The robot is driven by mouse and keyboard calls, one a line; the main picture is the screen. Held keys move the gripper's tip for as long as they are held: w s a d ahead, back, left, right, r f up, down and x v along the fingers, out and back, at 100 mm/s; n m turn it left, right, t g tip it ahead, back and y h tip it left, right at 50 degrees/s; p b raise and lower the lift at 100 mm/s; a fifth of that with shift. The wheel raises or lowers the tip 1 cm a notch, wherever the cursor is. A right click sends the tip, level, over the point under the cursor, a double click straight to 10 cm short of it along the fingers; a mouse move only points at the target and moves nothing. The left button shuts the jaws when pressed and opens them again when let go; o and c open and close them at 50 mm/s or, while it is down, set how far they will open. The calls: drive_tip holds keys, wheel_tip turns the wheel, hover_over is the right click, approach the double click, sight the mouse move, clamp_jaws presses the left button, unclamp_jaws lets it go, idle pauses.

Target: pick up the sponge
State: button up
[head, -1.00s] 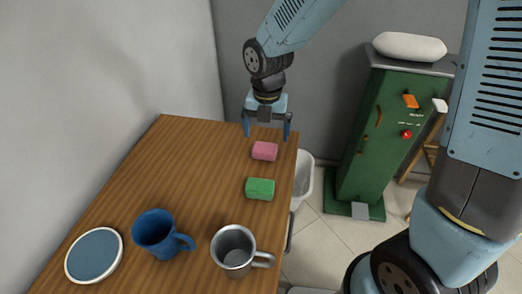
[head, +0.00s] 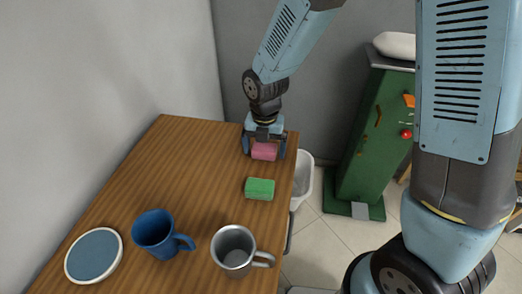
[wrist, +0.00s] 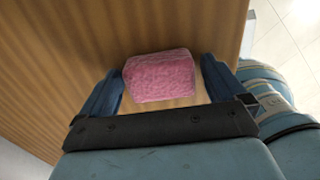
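A pink sponge-like block (head: 264,151) lies near the far right end of the wooden table. My gripper (head: 263,156) is lowered over it and open, with one finger on each side. In the wrist view the pink block (wrist: 160,77) sits between the two blue fingers, with a small gap on the right and a narrower one on the left. A green sponge-like block (head: 260,189) lies on the table nearer the camera, apart from the gripper.
A blue mug (head: 157,233), a metal mug (head: 234,249) and a round blue-grey coaster or plate (head: 94,255) stand at the near end of the table (head: 190,165). A white bin (head: 303,180) is beyond the right edge. A green cabinet (head: 376,140) stands further right.

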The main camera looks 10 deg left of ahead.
drive_tip(key=c, duration=0.8)
drive_tip(key=shift+c, duration=0.2)
drive_tip(key=shift+r, duration=0.1)
drive_tip(key=shift+r, duration=0.25)
wheel_tip(320, 180, up, 2)
drive_tip(key=shift+r, duration=0.1)
drive_tip(key=s+d+r, duration=0.9)
drive_tip(key=s+r, duration=0.1)
drive_tip(key=s, duration=0.1)
drive_tip(key=shift+r, duration=0.1)
